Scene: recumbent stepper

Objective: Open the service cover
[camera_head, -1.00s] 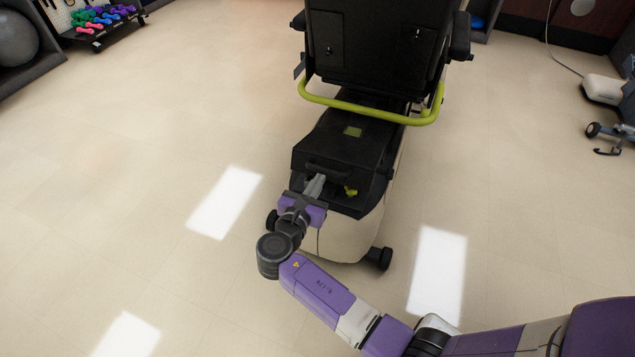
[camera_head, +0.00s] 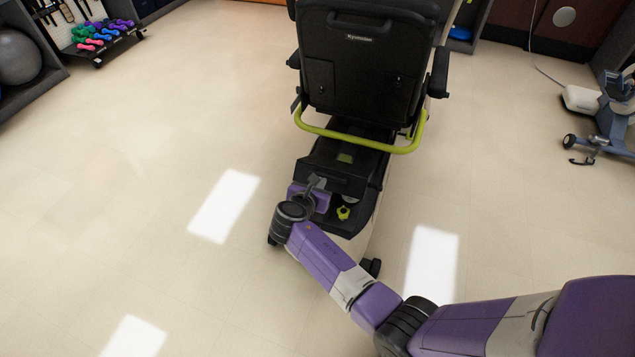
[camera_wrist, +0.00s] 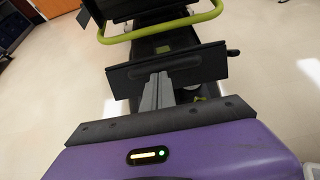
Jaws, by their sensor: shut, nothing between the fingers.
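The service cover (camera_head: 338,176) is the black panel at the low rear of the stepper, below the lime frame bar. It also shows in the wrist view as a wide dark flap (camera_wrist: 210,64) with a darker handle strip. It looks tilted up, with a gap under its near edge; how far is hard to tell. A yellow-green knob (camera_head: 343,212) and a pale round part (camera_head: 350,198) show beneath it. My gripper (camera_head: 316,180) is at the cover's near left side. In the wrist view its grey fingers (camera_wrist: 160,77) are together, empty, their tips against or just under the panel; contact is unclear.
The black seat back (camera_head: 365,70) and lime bar (camera_head: 360,139) stand above and beyond the cover. A dumbbell rack (camera_head: 100,38) is far left, and a wheeled machine (camera_head: 610,110) is at the right. The floor around the stepper is open.

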